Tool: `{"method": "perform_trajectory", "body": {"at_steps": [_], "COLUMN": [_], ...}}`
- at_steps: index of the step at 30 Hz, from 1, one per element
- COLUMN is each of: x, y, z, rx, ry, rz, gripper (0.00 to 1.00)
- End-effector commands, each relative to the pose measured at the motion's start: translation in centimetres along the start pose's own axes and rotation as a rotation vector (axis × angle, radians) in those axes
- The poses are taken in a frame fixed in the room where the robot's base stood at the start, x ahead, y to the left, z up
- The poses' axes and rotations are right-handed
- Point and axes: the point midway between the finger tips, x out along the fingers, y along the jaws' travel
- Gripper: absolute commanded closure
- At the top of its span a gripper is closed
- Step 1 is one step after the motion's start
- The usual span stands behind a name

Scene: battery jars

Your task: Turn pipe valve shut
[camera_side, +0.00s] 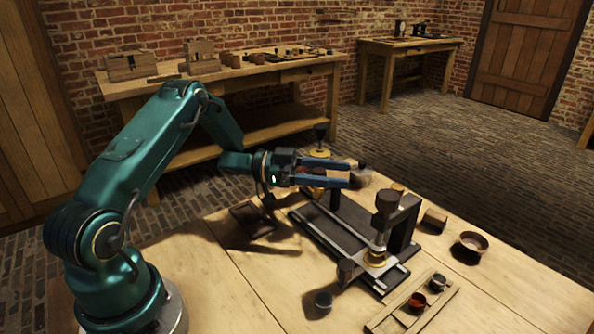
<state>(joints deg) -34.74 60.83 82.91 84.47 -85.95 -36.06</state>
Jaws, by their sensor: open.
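My gripper (349,174) is open, its two blue fingers pointing right above the back end of a dark metal frame (325,238) on the table. Small items just beyond the fingertips are partly hidden, and I cannot tell whether they touch. I cannot clearly make out a pipe valve. A yellow, brass-like piece with a dark upright top (320,133) stands behind the gripper, partly covered by it. Another brass-coloured round piece (375,258) sits at the front right of the frame, under a dark post with a round head (387,203).
On the table are a shallow round bowl (470,243), a cylindrical block (434,220), a small dark cup (323,300), a wooden rack (440,308) with small cups, and a dark tray (252,220). The front left tabletop is clear. Workbenches stand behind.

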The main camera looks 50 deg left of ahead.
Motion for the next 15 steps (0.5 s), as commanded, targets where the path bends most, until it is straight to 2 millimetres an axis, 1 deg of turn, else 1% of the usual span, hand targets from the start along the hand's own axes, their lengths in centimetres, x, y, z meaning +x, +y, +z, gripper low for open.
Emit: {"method": "perform_trajectory", "body": {"at_steps": [5, 8, 9, 10, 11, 15], "x": [0.01, 0.00, -0.01, -0.01, -0.01, -0.02], "y": [0.00, 0.00, 0.00, 0.00, 0.01, 0.00], "z": [0.00, 0.00, -0.01, -0.01, -0.01, -0.02], "rx": [0.000, 0.000, 0.000, 0.000, 0.000, 0.000], "ry": [0.000, 0.000, 0.000, 0.000, 0.000, 0.000], "rz": [0.000, 0.000, 0.000, 0.000, 0.000, -0.001], "gripper": [0.36, 0.71, 0.86, 0.97, 1.00, 1.00]}}
